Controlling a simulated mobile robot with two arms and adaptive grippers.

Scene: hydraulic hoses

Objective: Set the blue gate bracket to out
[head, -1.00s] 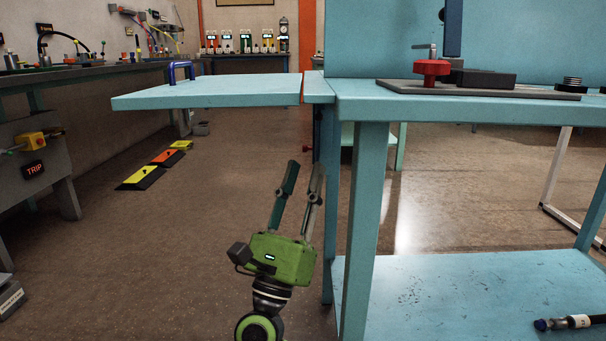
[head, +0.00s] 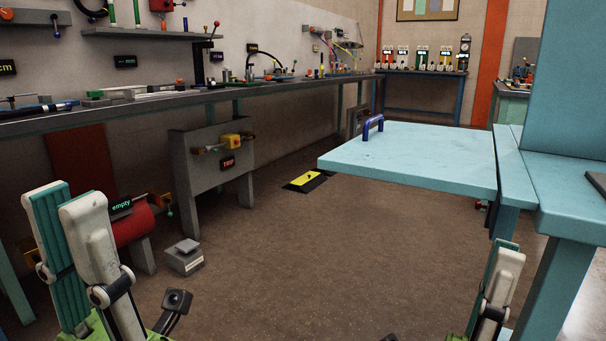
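A light blue gate flap (head: 430,160) extends level to the left from the blue bench (head: 570,210). A dark blue U-shaped bracket (head: 373,128) stands upright on the flap, near its far left edge. I cannot tell whether it is the gate bracket named in the task. My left gripper (head: 64,196) points up at the lower left, far from the flap. My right gripper (head: 508,252) points up at the lower right, below and in front of the flap's right end. Both grippers' fingers overlap in view, so their opening is unclear. Neither visibly touches anything.
A long grey workbench (head: 190,102) with tools runs along the left wall. A grey stand with a TRIP sign (head: 227,163) and a small grey block (head: 184,257) stand below it. The middle floor is open.

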